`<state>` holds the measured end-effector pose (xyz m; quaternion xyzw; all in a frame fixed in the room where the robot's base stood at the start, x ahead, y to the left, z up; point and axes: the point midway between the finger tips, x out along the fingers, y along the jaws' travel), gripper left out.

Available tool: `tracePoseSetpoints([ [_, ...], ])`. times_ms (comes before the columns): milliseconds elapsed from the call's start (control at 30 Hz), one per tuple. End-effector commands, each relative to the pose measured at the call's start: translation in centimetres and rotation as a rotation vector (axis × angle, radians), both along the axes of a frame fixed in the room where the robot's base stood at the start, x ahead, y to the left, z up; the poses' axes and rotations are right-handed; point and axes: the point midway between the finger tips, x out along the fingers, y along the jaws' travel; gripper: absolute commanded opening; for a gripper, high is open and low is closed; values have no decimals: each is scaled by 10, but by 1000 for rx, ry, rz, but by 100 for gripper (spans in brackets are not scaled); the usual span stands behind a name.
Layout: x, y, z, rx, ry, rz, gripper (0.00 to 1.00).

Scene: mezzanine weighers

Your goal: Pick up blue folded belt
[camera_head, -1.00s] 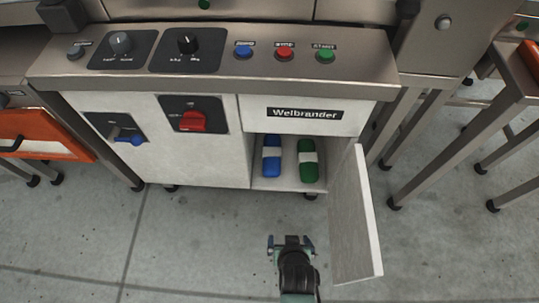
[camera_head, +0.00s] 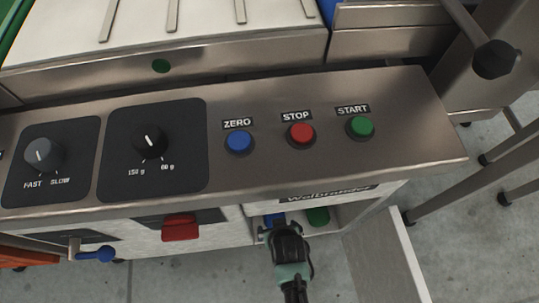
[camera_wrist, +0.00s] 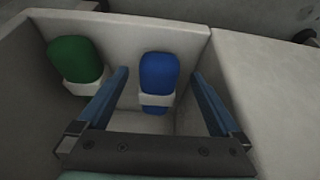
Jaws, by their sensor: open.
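The blue folded belt (camera_wrist: 160,74), with a white band around it, lies inside the open compartment. In the wrist view it shows between the two blue fingers of my gripper (camera_wrist: 165,98), which are open and apart from it on both sides. In the head view only a small part of the blue belt (camera_head: 277,219) shows, beyond my gripper (camera_head: 277,228). A green folded belt (camera_wrist: 75,60) with a white band lies to the left of the blue one in the wrist view; it also shows in the head view (camera_head: 318,216).
The compartment door (camera_head: 386,258) stands open on the right. The control panel (camera_head: 320,180) with knobs and the blue, red and green buttons overhangs the compartment. The compartment's wall (camera_wrist: 130,30) lies close around the belts. A red switch (camera_head: 180,228) is to the left.

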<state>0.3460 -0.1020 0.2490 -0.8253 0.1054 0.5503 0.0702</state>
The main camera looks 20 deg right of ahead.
Motion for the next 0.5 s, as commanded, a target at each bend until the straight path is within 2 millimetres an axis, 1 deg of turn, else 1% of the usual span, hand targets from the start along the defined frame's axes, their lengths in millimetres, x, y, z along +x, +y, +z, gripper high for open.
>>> tracePoseSetpoints([
  [33,13,-3,-5,-1,-4,0,100],
  [200,46,-12,-4,-1,-3,0,100],
  [333,60,-16,-3,0,-1,0,100],
  [500,69,-18,-1,0,0,0,100],
])
